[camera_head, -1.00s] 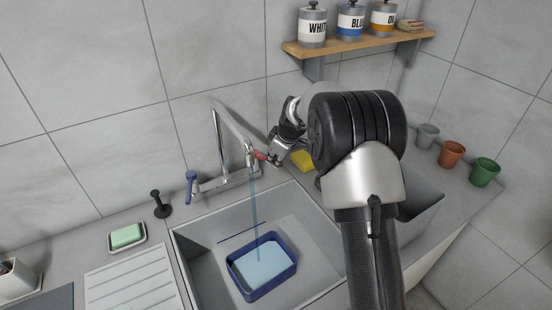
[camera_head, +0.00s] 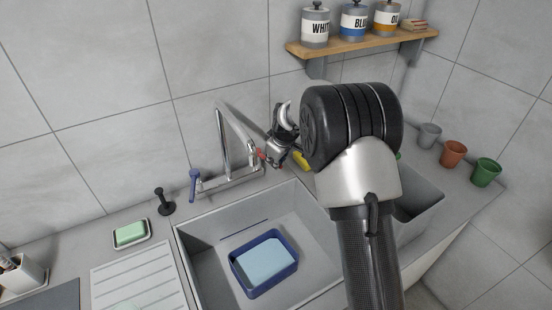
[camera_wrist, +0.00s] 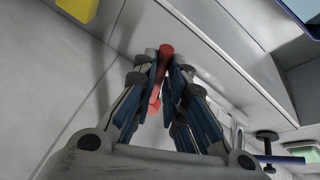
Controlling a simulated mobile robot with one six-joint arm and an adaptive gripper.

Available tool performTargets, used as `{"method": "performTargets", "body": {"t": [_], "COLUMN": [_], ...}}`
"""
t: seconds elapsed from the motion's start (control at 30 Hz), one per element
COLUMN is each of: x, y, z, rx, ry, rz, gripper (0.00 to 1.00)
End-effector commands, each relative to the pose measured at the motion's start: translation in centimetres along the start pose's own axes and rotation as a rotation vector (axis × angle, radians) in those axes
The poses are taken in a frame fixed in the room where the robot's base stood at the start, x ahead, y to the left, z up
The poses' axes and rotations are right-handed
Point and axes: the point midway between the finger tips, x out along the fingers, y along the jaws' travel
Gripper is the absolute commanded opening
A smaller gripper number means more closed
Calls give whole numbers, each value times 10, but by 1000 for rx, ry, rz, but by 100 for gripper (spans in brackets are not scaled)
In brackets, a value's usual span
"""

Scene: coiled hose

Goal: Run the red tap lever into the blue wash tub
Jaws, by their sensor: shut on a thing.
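The red tap lever (camera_head: 261,154) sits at the right end of the mixer tap, and my gripper (camera_head: 267,158) is closed around it. In the wrist view the red lever (camera_wrist: 166,52) shows between the two fingertips (camera_wrist: 163,72). The tap's spout (camera_head: 236,128) reaches over the sink. No water stream shows below it now. The blue wash tub (camera_head: 268,289) stands in the left sink basin, with pale blue water (camera_head: 265,260) inside. The second, blue lever (camera_head: 193,180) is at the tap's left end.
A yellow sponge (camera_head: 300,161) lies just beyond my gripper. Cups (camera_head: 452,154) line the right counter. A shelf (camera_head: 345,45) holds canisters above.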

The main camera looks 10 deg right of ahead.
Motion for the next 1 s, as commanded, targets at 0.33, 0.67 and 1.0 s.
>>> {"method": "performTargets", "body": {"t": [0.33, 0.67, 1.0], "x": [0, 0, -46], "y": [-1, 0, 1], "z": [0, 0, -1], "rx": [1, 1, 1], "ry": [0, 0, 4], "rz": [-2, -1, 2], "gripper": [29, 32, 32]}}
